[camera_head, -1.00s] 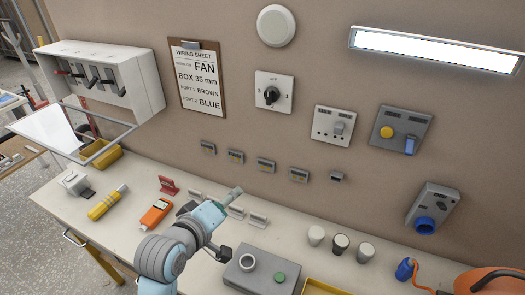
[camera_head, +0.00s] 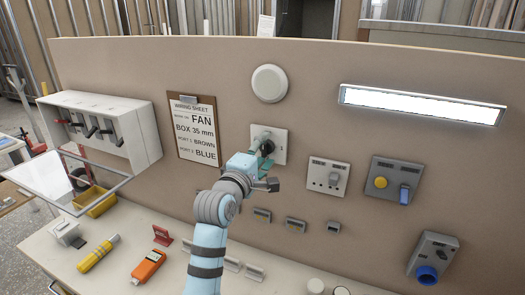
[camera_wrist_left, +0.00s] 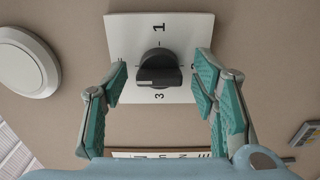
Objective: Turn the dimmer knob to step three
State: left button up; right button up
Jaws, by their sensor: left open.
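The dimmer knob (camera_wrist_left: 158,70) is black, with a raised grip bar, on a white square plate (camera_wrist_left: 120,35) on the wall. The wrist view shows a 1 above the knob and a 3 below it. A small pale mark shows at the bar's left end. In the head view the knob (camera_head: 267,146) and part of the plate (camera_head: 282,143) are behind my left gripper (camera_head: 268,163). The left gripper (camera_wrist_left: 160,80) is open, with one teal-padded finger on each side of the knob, apart from it. My right gripper is not in view.
A round white disc (camera_head: 269,84) is above the plate, and a wiring sheet (camera_head: 194,135) hangs to its left. A grey socket plate (camera_head: 328,174) and a switch box (camera_head: 392,182) are to the right. The bench below holds an orange meter (camera_head: 148,266) and a yellow tool (camera_head: 98,253).

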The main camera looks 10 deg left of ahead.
pick_arm(q)
jog(key=shift+s+r, duration=0.1)
jog(key=shift+c, duration=0.4)
jog(key=c, duration=1.1)
